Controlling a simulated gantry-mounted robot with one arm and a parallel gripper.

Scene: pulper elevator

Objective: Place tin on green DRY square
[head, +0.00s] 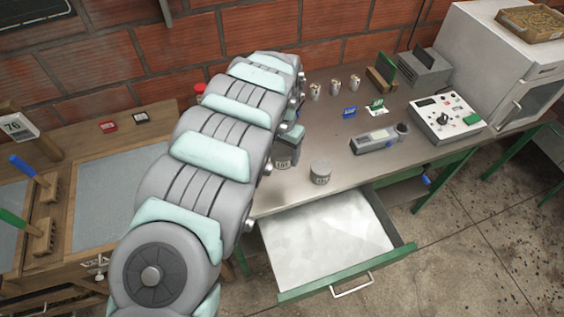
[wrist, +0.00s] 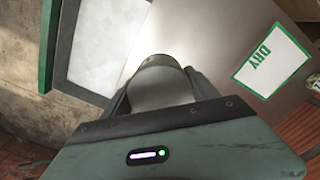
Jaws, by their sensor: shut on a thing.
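In the wrist view, my gripper (wrist: 160,92) is shut on a grey round tin (wrist: 158,88), which sits between its two dark fingers. The green DRY square (wrist: 271,61), white with a green border, lies on the worktop at the upper right, apart from the held tin. In the head view, my arm crosses the bench and covers part of it. A teal-and-dark shape (head: 286,150) shows beside the arm, partly hidden. A grey labelled tin (head: 320,172) shows near the front of the bench. I cannot tell the height of the held tin above the worktop.
An open drawer (head: 325,232) with a green front juts out below the worktop. A grey handheld device (head: 380,138), a control box (head: 445,116) and several small metal cups (head: 335,87) stand on the bench. Wooden-framed screens (head: 110,182) lie to the left.

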